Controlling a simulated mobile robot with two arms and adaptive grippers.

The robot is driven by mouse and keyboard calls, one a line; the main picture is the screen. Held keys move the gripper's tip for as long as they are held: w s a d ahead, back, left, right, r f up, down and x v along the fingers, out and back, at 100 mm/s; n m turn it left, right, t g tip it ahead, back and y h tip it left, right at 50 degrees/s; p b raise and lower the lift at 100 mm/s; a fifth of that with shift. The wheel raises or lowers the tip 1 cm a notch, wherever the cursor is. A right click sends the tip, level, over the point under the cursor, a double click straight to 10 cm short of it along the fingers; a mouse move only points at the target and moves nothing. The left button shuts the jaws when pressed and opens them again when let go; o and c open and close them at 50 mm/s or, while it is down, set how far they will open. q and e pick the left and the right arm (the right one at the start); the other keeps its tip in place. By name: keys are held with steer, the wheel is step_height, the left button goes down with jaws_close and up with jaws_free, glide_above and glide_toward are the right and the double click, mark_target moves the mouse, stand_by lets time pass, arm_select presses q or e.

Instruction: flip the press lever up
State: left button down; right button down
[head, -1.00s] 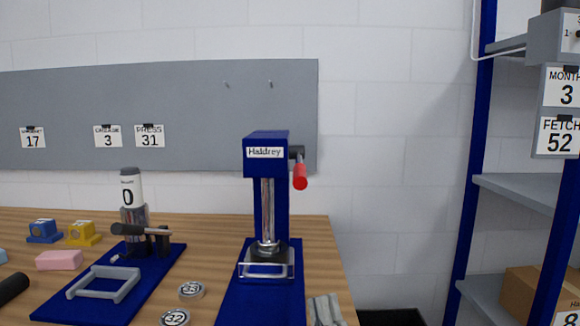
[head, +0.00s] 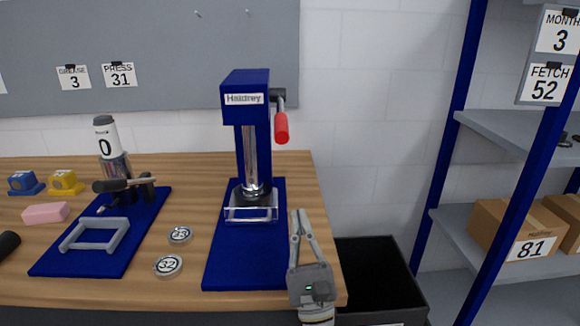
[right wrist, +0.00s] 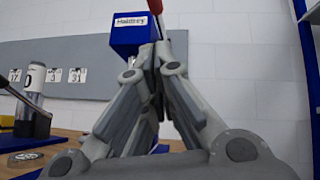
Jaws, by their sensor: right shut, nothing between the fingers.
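The blue press (head: 247,100), labelled Haldrey, stands upright on a blue base plate (head: 225,262) at the right of the bench. Its lever is a dark arm on the press's right side with a red handle (head: 281,127) hanging down. My right gripper (head: 299,215) is shut and empty, pointing up, in front of the base plate's right edge and below the red handle, apart from it in the head view. In the right wrist view the fingers (right wrist: 155,50) hide most of the press (right wrist: 130,35), and a bit of the red handle (right wrist: 155,6) shows above the fingertips. My left gripper is not in view.
Round weights (head: 168,266) lie between the plates. A dark bin (head: 370,275) stands right of the bench, then a shelf rack (head: 450,155). The bench's right edge is close.

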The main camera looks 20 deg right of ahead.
steer(key=s+r+p+x, duration=0.1)
steer(key=p+x, duration=0.5)
steer(key=x, duration=0.6)
steer(key=shift+s+a+r, duration=0.15)
steer(key=shift+a+r, duration=0.3)
steer(key=shift+r, duration=0.25)
